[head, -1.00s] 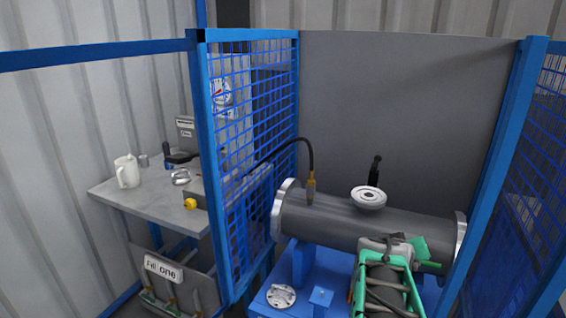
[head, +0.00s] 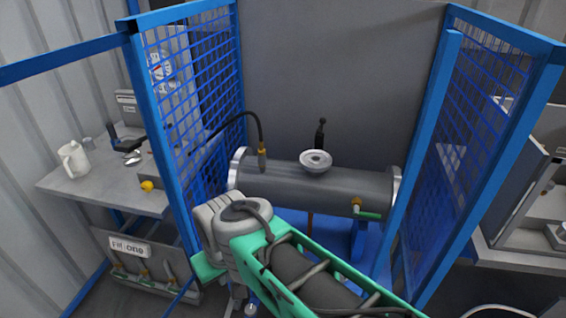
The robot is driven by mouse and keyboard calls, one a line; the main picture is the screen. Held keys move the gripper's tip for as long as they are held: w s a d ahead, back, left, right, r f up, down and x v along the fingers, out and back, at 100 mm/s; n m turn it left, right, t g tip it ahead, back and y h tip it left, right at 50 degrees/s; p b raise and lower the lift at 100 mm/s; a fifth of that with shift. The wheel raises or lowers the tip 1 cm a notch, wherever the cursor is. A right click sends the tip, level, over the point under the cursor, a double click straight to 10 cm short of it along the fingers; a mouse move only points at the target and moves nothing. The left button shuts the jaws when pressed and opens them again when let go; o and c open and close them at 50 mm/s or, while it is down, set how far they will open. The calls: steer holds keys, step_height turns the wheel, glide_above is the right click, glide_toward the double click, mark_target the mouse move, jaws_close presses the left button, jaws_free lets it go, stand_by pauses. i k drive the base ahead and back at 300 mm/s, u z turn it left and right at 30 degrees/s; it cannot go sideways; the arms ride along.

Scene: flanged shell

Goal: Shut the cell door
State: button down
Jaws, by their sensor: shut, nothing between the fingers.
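The cell is a blue-framed mesh enclosure, and its front stands open before me. A blue mesh panel (head: 487,100) stands along the right side, with an upright blue bar (head: 430,150) at its inner edge. It looks like the door leaf swung open, but I cannot tell for certain. Another mesh panel (head: 190,90) stands along the left side. My gripper (head: 208,225) is at the end of my green arm, low in the opening, in front of the flanged shell and near the left panel. It is shut and empty, apart from both panels; its fingertips are mostly hidden.
The grey flanged shell (head: 300,187) lies inside, with a gauge cable, a top flange and a green-handled valve (head: 368,214). A bench (head: 100,193) with a mug (head: 73,159) is at left. Another bench (head: 490,250) is outside at right.

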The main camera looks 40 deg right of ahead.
mark_target(11, 73)
steer(key=z, duration=2.3)
steer(key=k, duration=0.5)
steer(key=z, duration=1)
steer(key=k, duration=0.7)
steer(key=z, duration=0.85)
steer(key=k, duration=1.65)
steer(key=u, duration=1.2)
steer(key=k, duration=0.65)
steer(key=u, duration=0.8)
